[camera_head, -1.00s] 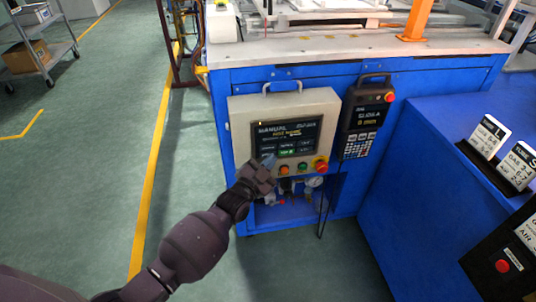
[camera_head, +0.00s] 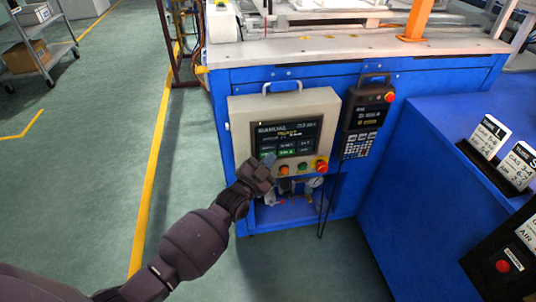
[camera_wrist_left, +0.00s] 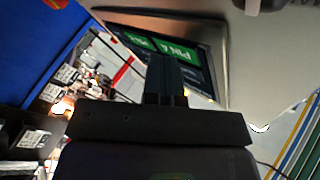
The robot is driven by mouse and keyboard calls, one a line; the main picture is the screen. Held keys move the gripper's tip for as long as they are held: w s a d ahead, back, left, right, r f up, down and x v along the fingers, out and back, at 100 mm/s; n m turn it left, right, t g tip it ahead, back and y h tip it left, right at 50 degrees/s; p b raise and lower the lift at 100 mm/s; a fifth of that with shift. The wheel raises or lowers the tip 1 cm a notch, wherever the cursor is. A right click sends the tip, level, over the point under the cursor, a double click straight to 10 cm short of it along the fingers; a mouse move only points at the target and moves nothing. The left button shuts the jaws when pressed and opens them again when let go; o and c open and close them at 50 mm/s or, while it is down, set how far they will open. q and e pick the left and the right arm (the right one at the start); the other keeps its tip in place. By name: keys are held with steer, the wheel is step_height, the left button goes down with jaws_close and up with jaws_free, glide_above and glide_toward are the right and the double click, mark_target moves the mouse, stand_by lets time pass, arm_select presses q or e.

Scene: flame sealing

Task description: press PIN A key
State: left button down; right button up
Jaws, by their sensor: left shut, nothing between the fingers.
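The control box screen (camera_head: 285,138) shows a heading that reads MANUAL and rows of keys; most small text is blurred. Two bottom-row keys are green. In the left wrist view a large green key labelled PIN A (camera_wrist_left: 180,50) shows on the tilted screen, partly behind my fingers. My left gripper (camera_head: 269,160) is shut and empty, with its tip at the screen's lower left; in the left wrist view its fingers (camera_wrist_left: 165,65) overlap the screen beside the PIN A lettering. I cannot tell whether the tip touches the screen. My right gripper is not in view.
Below the screen are an orange button (camera_head: 284,171), a green button (camera_head: 302,167) and a red knob (camera_head: 321,166). A black pendant (camera_head: 367,115) with a keypad hangs to the right. A blue cabinet (camera_head: 430,190) stands at the right.

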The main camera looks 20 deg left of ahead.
arm_select(q)
steer(key=shift+s+d, duration=0.1)
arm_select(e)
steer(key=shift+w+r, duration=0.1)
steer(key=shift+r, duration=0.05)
arm_select(q)
steer(key=shift+s+d+r, duration=0.15)
steer(key=shift+s+d, duration=0.05)
steer(key=shift+s, duration=0.1)
steer(key=shift+s+d+p, duration=0.15)
steer(key=shift+s+p, duration=0.1)
steer(key=shift+p, duration=0.05)
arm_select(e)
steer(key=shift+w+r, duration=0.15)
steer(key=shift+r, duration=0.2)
arm_select(q)
steer(key=s+d, duration=0.1)
steer(key=s, duration=0.1)
steer(key=s+d+p, duration=0.1)
steer(key=s, duration=0.1)
steer(key=shift+d+p, duration=0.3)
steer(key=shift+d, duration=0.1)
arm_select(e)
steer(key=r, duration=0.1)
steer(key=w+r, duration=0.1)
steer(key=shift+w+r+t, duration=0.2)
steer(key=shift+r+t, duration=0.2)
